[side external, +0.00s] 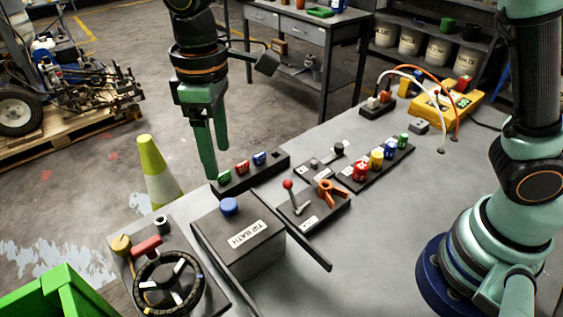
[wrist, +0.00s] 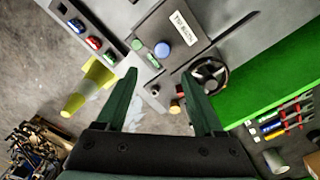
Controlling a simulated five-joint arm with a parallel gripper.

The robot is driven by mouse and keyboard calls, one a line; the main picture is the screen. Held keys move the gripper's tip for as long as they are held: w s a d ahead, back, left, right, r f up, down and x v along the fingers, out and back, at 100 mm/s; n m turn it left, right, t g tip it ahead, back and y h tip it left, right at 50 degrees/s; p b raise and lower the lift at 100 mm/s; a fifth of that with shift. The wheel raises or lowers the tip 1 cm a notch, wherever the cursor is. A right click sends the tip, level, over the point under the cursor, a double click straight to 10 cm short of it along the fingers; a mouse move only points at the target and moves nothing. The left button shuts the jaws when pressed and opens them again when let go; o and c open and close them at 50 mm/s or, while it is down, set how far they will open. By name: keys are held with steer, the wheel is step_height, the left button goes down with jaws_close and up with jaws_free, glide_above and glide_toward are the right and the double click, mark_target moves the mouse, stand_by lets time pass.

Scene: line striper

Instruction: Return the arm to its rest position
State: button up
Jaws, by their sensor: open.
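My gripper (side external: 214,165) hangs from the arm at upper centre-left in the side view, fingers pointing down. It is in front of or above the near-left end of the black strip with coloured pieces (side external: 252,172); the exact height is hard to tell. In the wrist view the green fingers of my gripper (wrist: 159,75) are spread well apart with nothing between them. The tip bath box (side external: 240,240) with its blue knob (side external: 229,206) stands below and to the right of the gripper. It also shows in the wrist view (wrist: 185,30).
A handwheel (side external: 168,284), a lever plate (side external: 312,208) and a rack of coloured pieces (side external: 376,164) occupy the bench (side external: 400,205). A yellow-green cone (side external: 157,172) stands beyond the bench edge. A green bin (side external: 60,295) is at lower left. Air around the gripper looks clear.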

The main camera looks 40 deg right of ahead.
steer(key=shift+r, duration=0.7)
steer(key=d+r+m+t, duration=0.2)
steer(key=d+r+m, duration=0.2)
steer(key=d, duration=1)
steer(key=s+d+f+m+t, duration=0.1)
steer(key=s+d+m, duration=0.1)
steer(key=d, duration=0.4)
steer(key=s+d+m+t, duration=0.2)
steer(key=s+d+m, duration=0.1)
steer(key=s+d, duration=0.2)
steer(key=shift+s+d+f+t, duration=0.3)
steer(key=shift+d+f, duration=0.1)
steer(key=shift+d, duration=0.65)
